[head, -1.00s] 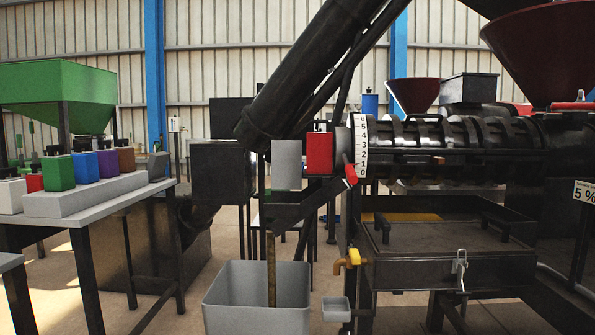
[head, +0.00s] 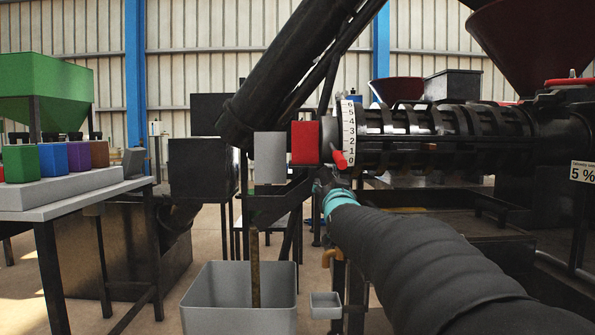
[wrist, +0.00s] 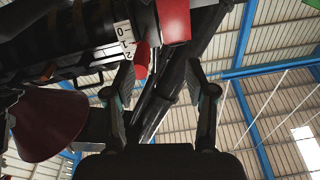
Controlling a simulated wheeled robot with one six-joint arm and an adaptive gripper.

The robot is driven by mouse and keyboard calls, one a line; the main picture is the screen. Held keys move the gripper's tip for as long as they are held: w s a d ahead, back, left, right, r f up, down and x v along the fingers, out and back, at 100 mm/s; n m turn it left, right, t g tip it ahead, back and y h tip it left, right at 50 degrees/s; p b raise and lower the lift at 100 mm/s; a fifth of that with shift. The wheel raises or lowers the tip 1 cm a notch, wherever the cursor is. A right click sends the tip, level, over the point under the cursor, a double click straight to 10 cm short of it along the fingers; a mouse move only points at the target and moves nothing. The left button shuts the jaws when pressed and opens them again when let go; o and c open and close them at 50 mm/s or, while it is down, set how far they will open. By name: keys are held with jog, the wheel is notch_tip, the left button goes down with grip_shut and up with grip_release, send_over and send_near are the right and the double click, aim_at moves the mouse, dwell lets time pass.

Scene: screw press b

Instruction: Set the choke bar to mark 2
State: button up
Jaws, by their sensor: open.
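The choke bar's red grip (head: 339,159) sits at the low end of the white numbered scale (head: 348,128), near 0 and 1. I cannot tell the exact mark. In the wrist view the red grip (wrist: 141,58) and the scale (wrist: 124,38) are beyond the fingertips. My gripper (wrist: 160,72) is open and empty, with the grip closer to its left finger. In the head view my gripper (head: 325,183) is just below the grip, small and partly hidden by my wrist. I cannot tell whether it touches the bar.
A red block (head: 305,143) and a grey block (head: 269,158) stand left of the scale. The black ribbed press barrel (head: 420,138) runs right. A grey bin (head: 240,312) and a small grey tray (head: 325,306) are below. A table (head: 75,201) with coloured blocks stands left.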

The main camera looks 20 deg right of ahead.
aim_at(340, 159)
jog(key=shift+w+d+r+m+t+h+p, duration=0.15)
jog(key=shift+w+d+r+t+h, duration=0.3)
jog(key=shift+w+d+r, duration=1)
jog(key=shift+w+d+r+m+t+h+p, duration=0.1)
jog(key=shift+w+d+r+m+t+h, duration=0.25)
jog(key=shift+w+d, duration=1.2)
jog(key=shift+w+d+r+m+t+h+p, duration=0.1)
jog(key=shift+w+d+r+t+h, duration=0.6)
jog(key=shift+w, duration=1.6)
jog(key=shift+r+g, duration=0.3)
jog(key=shift+r, duration=0.05)
grip_shut()
